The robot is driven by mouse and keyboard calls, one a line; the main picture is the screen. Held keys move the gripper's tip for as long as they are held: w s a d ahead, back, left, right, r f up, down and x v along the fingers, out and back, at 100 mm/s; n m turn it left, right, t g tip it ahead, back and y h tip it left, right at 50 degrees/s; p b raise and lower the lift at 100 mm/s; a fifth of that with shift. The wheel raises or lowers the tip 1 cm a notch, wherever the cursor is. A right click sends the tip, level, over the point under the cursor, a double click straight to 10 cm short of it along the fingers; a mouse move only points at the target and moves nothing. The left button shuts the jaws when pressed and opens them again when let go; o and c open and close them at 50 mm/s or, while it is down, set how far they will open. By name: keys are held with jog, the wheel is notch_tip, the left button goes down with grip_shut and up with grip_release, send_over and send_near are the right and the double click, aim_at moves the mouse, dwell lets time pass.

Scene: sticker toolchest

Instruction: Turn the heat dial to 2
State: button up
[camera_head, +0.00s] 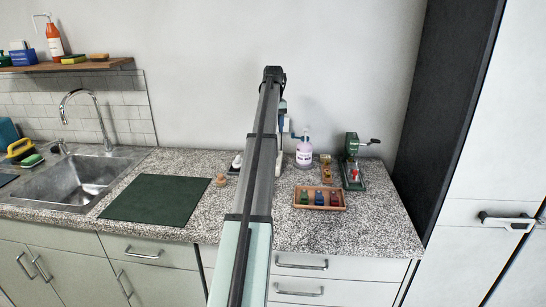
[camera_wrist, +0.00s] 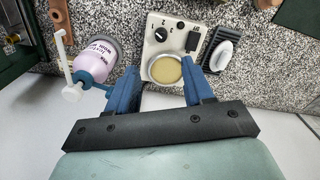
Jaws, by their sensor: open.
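In the wrist view, a small white heater unit (camera_wrist: 177,46) stands on the counter, with a round yellowish pan or plate (camera_wrist: 166,70) on its near side. Its black round dial (camera_wrist: 160,35) has printed digits around it, too small to read the setting surely. A black switch (camera_wrist: 192,41) is beside the dial. My gripper (camera_wrist: 160,68) is open, its two blue fingers apart on either side of the yellowish plate in the picture, with nothing between them seen held. The dial lies beyond the fingertips; contact cannot be judged. In the head view my arm hides the unit.
A lilac pump bottle (camera_wrist: 97,58) stands left of the unit in the wrist view, and a black-and-white brush-like item (camera_wrist: 219,53) right of it. The head view shows a wooden tray (camera_head: 320,208), a green press (camera_head: 353,165), a dark green mat (camera_head: 157,199) and a sink (camera_head: 75,182).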

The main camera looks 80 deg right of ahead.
notch_tip(320, 180, down, 13)
jog(key=shift+w, duration=0.1)
dwell(0.4)
grip_shut()
dwell(0.5)
